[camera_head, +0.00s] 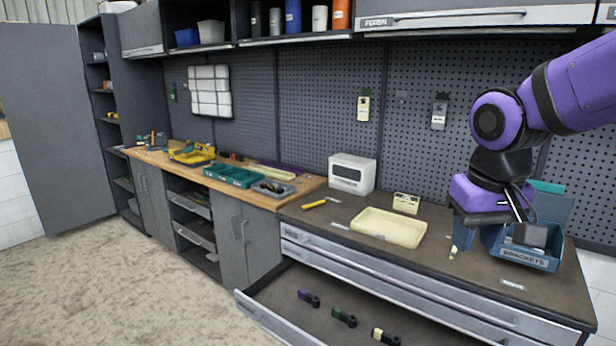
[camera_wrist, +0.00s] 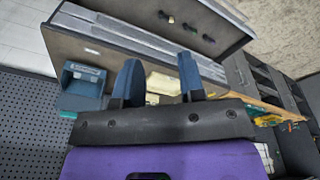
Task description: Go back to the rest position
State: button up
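My gripper (camera_head: 476,238) hangs above the right part of the workbench, just left of the blue bin labelled BRACKETS (camera_head: 528,258). Its two dark blue fingers also show in the wrist view (camera_wrist: 160,82). They stand apart with nothing seen held between them. The cream tray (camera_head: 388,228) lies on the worktop left of my gripper. In the wrist view it shows partly behind the fingers (camera_wrist: 160,84). The bin shows left of the fingers (camera_wrist: 82,88).
The drawer (camera_head: 270,318) below the worktop is pulled out, with three small dark-handled items (camera_head: 343,317) inside. A pegboard wall (camera_head: 420,85) and overhead cabinets (camera_head: 450,18) bound the back. The floor (camera_head: 130,285) is clear.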

jog(key=s+d+r+t, duration=0.1)
jog(key=s+d+r, duration=0.1)
jog(key=s, duration=0.3)
jog(key=s+d+r+t, duration=0.2)
jog(key=s+d, duration=0.1)
jog(key=s, duration=0.2)
jog(key=shift+s+d+r+t, duration=0.2)
jog(key=shift+s+r+t, duration=0.1)
jog(key=shift+s, duration=0.1)
